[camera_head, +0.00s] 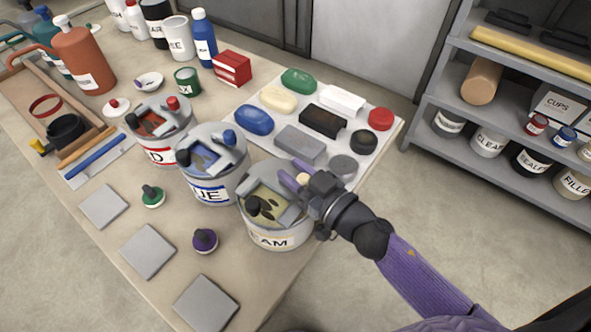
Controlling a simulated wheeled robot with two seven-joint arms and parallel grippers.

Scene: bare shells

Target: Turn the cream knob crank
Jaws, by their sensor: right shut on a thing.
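The cream-labelled pot (277,240) stands at the table's right front edge, with yellowish contents and a grey bar across its top. The cream knob (303,179) shows at the upper right of this pot's rim, between the purple fingers of my right gripper (300,178). The gripper is shut on the knob, and my purple right arm reaches in from the lower right. The gripper hides the crank beneath the knob. A black knob (253,206) stands at the pot's left side. My left gripper is not in view.
The blue-labelled pot (208,191) and the red-labelled pot (158,153) stand close by on the left. A white tray (385,143) with several coloured blocks lies behind. Grey square tiles (206,304) and small knobbed stoppers (205,240) lie in front. Shelves (470,110) stand at right.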

